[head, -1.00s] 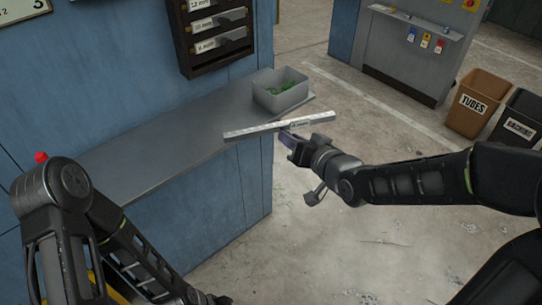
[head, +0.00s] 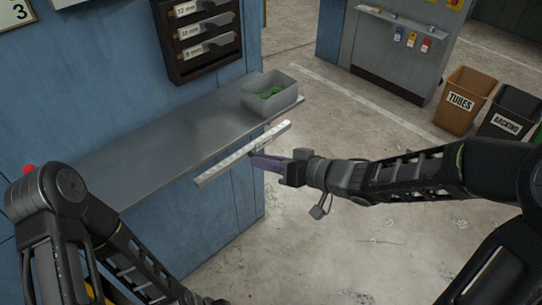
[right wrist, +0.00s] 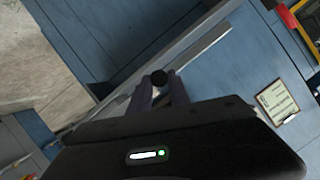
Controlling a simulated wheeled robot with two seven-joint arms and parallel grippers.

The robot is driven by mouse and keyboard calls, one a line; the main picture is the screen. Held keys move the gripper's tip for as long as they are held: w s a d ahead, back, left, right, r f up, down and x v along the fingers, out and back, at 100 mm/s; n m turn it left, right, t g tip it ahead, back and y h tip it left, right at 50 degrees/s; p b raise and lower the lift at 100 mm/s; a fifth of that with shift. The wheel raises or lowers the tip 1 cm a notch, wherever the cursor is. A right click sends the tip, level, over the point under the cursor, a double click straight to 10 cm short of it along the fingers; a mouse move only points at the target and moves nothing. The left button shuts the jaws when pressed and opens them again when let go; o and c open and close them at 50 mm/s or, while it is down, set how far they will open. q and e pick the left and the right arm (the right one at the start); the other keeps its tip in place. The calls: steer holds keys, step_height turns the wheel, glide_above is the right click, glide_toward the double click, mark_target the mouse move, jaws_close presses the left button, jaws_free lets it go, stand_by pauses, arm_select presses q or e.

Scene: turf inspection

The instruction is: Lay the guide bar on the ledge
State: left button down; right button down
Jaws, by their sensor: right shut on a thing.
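The guide bar (head: 225,168) is a long pale grey bar. My right gripper (head: 259,160) is shut on it near its middle, reaching in from the right. In the head view the bar lies just outside the ledge's front edge, roughly parallel to it; its height relative to the ledge is hard to tell. The ledge (head: 150,146) is a long grey shelf on the blue wall. In the right wrist view, the bar (right wrist: 205,46) runs diagonally beyond the purple fingers (right wrist: 160,88). My left forearm shows at lower left in the head view, but its gripper is out of frame.
A grey bin (head: 271,95) with green pieces stands at the ledge's far end. A dark drawer rack (head: 200,50) hangs on the wall above. The ledge is bare left of the bin. Brown and black waste bins (head: 466,98) stand at right on open floor.

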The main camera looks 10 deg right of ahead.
steer(key=w+d+r+b+x, duration=0.1)
steer(key=w+b+x, duration=0.1)
steer(key=x, duration=0.9)
steer(key=shift+d, duration=0.15)
stand_by(0.5)
steer(key=shift+f, duration=0.1)
stand_by(0.5)
steer(key=shift+s+a+b, duration=0.4)
steer(key=shift+a+b, duration=0.3)
steer(key=shift+a, duration=0.05)
steer(key=shift+s+a+b, duration=0.4)
steer(key=shift+a+b, duration=0.3)
steer(key=shift+a, duration=0.05)
steer(key=shift+s+a+b, duration=0.4)
steer(key=shift+a+b, duration=0.3)
steer(key=shift+a, duration=0.1)
stand_by(0.4)
steer(key=shift+f, duration=0.1)
stand_by(0.8)
steer(key=c, duration=1.1)
jaws_free()
